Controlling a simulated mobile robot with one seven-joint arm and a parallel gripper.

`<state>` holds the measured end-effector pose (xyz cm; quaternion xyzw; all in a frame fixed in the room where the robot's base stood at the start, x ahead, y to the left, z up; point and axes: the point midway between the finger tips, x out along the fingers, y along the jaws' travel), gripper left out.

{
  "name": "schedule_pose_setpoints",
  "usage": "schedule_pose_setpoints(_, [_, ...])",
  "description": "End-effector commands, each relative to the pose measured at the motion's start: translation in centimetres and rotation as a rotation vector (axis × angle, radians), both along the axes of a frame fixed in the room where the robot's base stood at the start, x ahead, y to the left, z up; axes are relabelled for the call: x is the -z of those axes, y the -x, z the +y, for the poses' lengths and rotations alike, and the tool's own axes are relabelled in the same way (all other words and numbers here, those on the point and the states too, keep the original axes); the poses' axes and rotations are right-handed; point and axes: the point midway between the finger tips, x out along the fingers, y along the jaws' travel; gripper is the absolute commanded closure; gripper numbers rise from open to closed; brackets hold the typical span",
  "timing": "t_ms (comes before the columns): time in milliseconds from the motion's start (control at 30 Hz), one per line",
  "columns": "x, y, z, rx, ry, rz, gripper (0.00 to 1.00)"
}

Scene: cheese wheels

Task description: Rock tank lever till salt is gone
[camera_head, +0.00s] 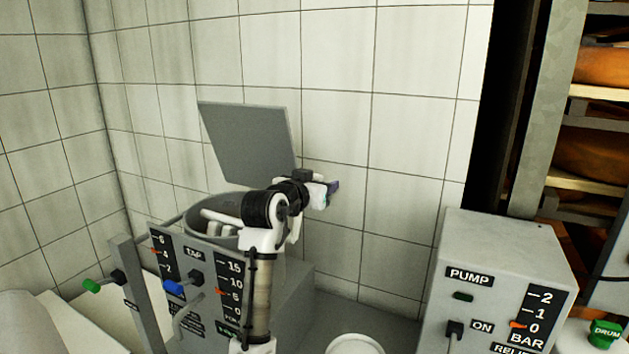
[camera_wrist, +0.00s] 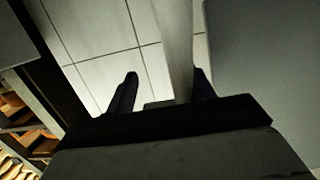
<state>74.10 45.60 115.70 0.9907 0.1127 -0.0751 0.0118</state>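The grey tank (camera_head: 212,232) stands at left centre in the head view, with its square lid (camera_head: 250,143) raised. A green-tipped lever (camera_head: 92,286) sticks out left of the grey post beside it. A blue handle (camera_head: 175,289) sits under the TAP label on the tank's front panel. I cannot tell which is the tank lever. No salt is visible; my arm partly covers the tank opening.
A grey PUMP box (camera_head: 500,245) with a switch and BAR scale stands at right. A shelf rack (camera_head: 575,100) with cheese wheels is at far right. A white round vessel (camera_head: 355,345) is at bottom centre. The tiled wall (camera_head: 400,120) stands behind.

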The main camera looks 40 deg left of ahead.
Motion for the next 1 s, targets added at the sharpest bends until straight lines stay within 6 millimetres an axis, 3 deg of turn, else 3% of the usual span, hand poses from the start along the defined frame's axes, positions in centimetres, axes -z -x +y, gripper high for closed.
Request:
schedule_pose_setpoints(467, [-0.6, 1.2, 0.0, -0.006, -0.008, -0.011, 0.38])
schedule_pose_setpoints(1000, [-2.0, 11.7, -2.7, -0.004, -0.007, -0.009, 0.38])
